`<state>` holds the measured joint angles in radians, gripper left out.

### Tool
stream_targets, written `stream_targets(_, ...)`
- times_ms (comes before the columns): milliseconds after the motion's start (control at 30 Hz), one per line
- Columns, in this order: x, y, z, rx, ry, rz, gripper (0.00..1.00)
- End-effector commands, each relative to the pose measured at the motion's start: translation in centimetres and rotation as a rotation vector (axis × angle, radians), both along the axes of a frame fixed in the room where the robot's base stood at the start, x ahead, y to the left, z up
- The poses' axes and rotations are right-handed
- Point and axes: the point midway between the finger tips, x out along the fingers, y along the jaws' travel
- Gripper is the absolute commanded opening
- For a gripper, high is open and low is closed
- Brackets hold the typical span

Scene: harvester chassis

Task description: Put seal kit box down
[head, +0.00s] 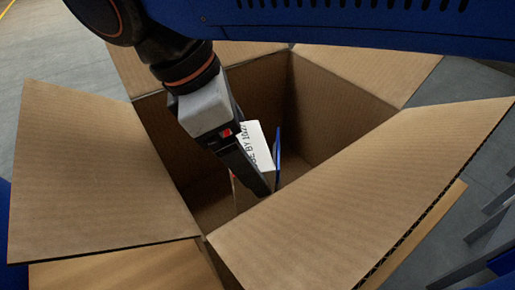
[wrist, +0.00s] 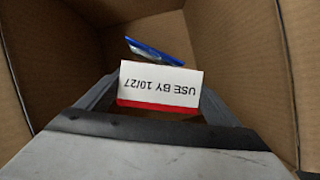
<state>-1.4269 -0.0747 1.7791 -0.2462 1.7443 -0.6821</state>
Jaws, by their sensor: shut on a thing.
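The seal kit box (wrist: 158,82) is white with a red band and the print "USE BY 10/27", upside down in the wrist view. In the head view its white top (head: 257,143) shows beside my gripper (head: 262,180), which reaches down into an open cardboard box. My gripper is shut on the seal kit box, with a finger on each side of it in the wrist view (wrist: 160,100). The seal kit box is inside the cardboard box's walls. Whether it touches the bottom is hidden.
The cardboard box (head: 345,105) has its flaps spread outward; the wide near-right flap (head: 365,205) hides part of the inside. A blue-edged thing (head: 278,155), also in the wrist view (wrist: 155,51), lies inside close to the seal kit box. Grey metal parts (head: 490,225) stand at right.

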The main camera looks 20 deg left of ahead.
Motion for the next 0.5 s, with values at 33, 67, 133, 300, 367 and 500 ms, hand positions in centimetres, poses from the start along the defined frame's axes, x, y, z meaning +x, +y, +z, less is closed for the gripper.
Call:
stream_targets(33, 0.0, 0.0, -0.2, 0.000, 0.000, 0.000, 0.54)
stream_targets(67, 0.0, 0.0, -0.3, 0.000, 0.000, 0.000, 0.54)
stream_targets(133, 0.0, 0.0, -0.7, 0.000, 0.000, 0.000, 0.54)
stream_targets(300, 0.0, 0.0, -2.7, -0.002, 0.001, 0.001, 0.54)
stream_targets(367, 0.0, 0.0, -3.6, -0.003, 0.001, 0.000, 0.54)
stream_targets(500, 0.0, 0.0, -4.6, 0.000, 0.000, 0.000, 0.54)
